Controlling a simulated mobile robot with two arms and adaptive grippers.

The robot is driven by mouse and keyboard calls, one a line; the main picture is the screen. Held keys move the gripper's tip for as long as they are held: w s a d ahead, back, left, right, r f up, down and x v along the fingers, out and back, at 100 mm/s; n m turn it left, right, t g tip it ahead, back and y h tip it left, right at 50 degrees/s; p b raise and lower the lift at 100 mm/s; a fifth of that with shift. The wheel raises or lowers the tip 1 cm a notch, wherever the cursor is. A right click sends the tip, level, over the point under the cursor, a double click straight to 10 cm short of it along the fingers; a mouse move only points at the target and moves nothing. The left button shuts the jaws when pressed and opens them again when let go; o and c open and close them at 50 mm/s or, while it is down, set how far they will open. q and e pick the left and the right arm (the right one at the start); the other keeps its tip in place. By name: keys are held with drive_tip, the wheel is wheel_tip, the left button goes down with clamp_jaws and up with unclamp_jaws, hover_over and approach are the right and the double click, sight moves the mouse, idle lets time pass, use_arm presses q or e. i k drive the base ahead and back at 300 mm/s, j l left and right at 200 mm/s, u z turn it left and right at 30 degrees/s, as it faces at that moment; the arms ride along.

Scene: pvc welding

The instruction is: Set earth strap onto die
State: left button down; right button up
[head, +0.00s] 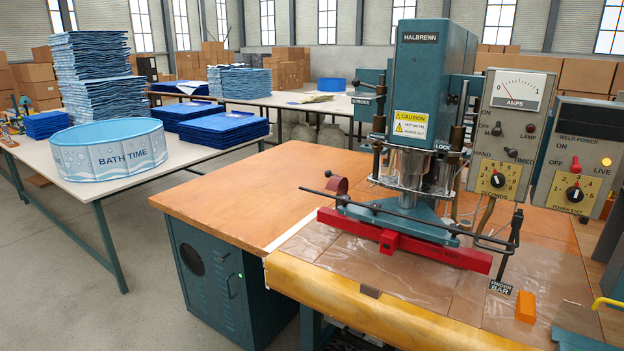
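The welding press (432,95) stands on the wooden bench at the right. A long red bar (405,241) lies on the bench under the press's teal plate (400,222); it may be the die, but I cannot be sure. A thin tan strip or cable (486,213) hangs below the control box right of the press head; I cannot tell whether it is the earth strap. Neither of my grippers is in view.
An orange block (525,307) and a small brown block (370,291) lie near the bench front. The amps box (512,130) and weld power box (577,155) stand right of the press. The bench's left part (260,190) is clear. A table with a blue pool (108,150) stands left.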

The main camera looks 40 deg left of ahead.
sight(334, 181)
drive_tip(key=u, duration=1.05)
drive_tip(key=i+j+z, duration=0.25)
drive_tip(key=z, duration=0.15)
drive_tip(key=i+j+z, duration=0.15)
drive_tip(key=j+z, duration=0.25)
drive_tip(key=j, duration=0.15)
drive_tip(key=i+j, duration=0.15)
drive_tip(key=j, duration=0.35)
drive_tip(key=i+j+z, duration=0.1)
drive_tip(key=j, duration=0.4)
drive_tip(key=i+j+z, duration=0.1)
drive_tip(key=j, duration=0.4)
drive_tip(key=i+j, duration=0.15)
drive_tip(key=j, duration=0.4)
drive_tip(key=i+j+z, duration=0.1)
drive_tip(key=j, duration=0.4)
drive_tip(key=i+j, duration=0.1)
drive_tip(key=j, duration=0.45)
drive_tip(key=i+j, duration=0.1)
drive_tip(key=j, duration=0.4)
drive_tip(key=i+j, duration=0.1)
drive_tip(key=j, duration=0.45)
drive_tip(key=i+j, duration=0.1)
drive_tip(key=j, duration=0.4)
drive_tip(key=i+z, duration=0.05)
